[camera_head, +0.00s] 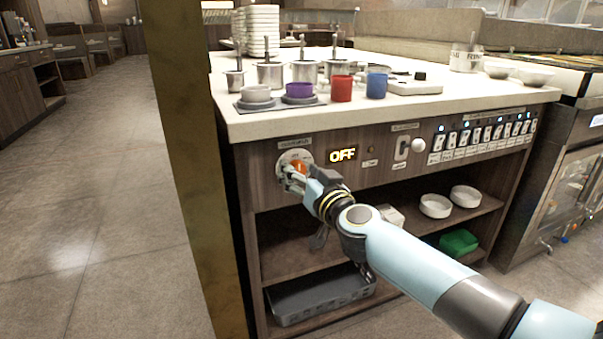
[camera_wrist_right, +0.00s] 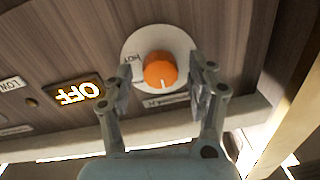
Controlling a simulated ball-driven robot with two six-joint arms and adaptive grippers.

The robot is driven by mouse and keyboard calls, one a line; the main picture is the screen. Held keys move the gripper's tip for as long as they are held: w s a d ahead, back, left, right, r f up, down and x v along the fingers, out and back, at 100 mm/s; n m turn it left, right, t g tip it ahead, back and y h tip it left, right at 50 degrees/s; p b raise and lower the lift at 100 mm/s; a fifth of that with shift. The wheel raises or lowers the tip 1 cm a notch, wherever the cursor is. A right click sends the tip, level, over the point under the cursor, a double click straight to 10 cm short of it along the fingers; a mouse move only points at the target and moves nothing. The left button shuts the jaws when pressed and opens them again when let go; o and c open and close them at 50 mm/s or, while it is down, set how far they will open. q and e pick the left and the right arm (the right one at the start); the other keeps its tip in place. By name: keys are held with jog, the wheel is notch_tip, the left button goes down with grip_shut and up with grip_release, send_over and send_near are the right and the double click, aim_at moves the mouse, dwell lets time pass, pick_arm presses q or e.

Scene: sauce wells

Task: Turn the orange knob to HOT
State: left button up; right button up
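The orange knob (camera_head: 300,167) sits on a round pale dial on the counter's wooden front panel. In the right wrist view the knob (camera_wrist_right: 160,70) has a white mark toward the picture's bottom. The word HOT (camera_wrist_right: 127,60) is on the dial's left side there. A lit display (camera_head: 342,154) beside the dial reads OFF; it also shows in the right wrist view (camera_wrist_right: 78,94), turned over. My right gripper (camera_head: 293,180) is at the dial, partly covering it. In the wrist view its open fingers (camera_wrist_right: 165,78) stand on both sides of the knob, with gaps. My left gripper is out of view.
A white-knobbed lever (camera_head: 418,145) and a row of switches (camera_head: 480,136) are to the right on the panel. Cups, pots and plates stand on the countertop (camera_head: 440,103). The shelves below hold white bowls (camera_head: 435,206), a green item (camera_head: 458,242) and a grey tray (camera_head: 320,296).

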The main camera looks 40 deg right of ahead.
jog(key=c, duration=1)
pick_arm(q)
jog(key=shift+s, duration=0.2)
pick_arm(e)
jog(key=shift+c, duration=0.2)
